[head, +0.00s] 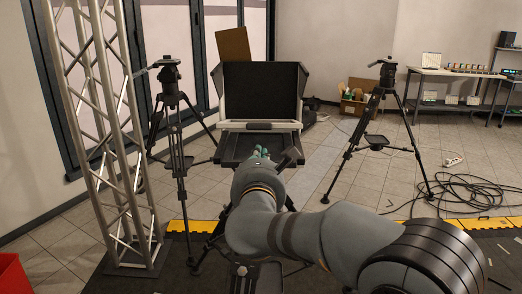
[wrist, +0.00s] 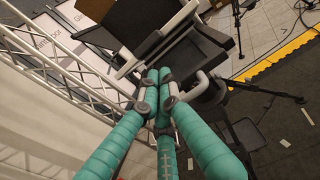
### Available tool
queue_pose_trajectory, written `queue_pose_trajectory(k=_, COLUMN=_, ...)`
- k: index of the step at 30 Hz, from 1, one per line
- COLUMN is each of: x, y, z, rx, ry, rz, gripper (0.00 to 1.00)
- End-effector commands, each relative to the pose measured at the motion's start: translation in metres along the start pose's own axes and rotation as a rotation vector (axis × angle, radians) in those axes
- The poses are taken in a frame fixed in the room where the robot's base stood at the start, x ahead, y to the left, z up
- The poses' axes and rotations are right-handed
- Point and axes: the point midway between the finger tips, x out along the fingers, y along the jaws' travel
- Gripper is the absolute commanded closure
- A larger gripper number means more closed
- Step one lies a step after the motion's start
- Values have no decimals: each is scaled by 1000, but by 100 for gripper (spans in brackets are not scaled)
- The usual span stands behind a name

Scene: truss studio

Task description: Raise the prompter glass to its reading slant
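The prompter stands ahead of me in the head view. Its dark panel (head: 262,90) sits upright inside a black hood, above a pale frame bar (head: 258,126). I cannot tell whether this panel is the glass itself or the hood's inside. A flat black tray (head: 232,148) juts towards me below the bar. The pale bar also crosses the upper middle of the wrist view (wrist: 160,38). My gripper (head: 262,153) is at the tray's near edge. In the wrist view its teal fingers (wrist: 158,76) converge with tips together and nothing visible between them. Contact with the prompter is unclear.
A lattice truss (head: 115,130) rises on the left, near a tripod (head: 175,125). Another tripod (head: 385,120) stands right of the prompter. Coiled cables (head: 465,190) lie on the floor at the right. A brown board (head: 232,46) shows behind the hood.

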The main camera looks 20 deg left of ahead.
Motion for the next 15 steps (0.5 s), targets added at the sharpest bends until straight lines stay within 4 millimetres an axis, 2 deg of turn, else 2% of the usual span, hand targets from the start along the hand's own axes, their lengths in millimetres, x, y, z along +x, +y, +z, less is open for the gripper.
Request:
queue_pose_trajectory(k=9, x=56, y=-2, z=1, rx=2, ry=3, rz=-4, gripper=100)
queue_pose_trajectory(k=15, x=78, y=0, z=1, rx=3, ry=2, rz=-2, gripper=100)
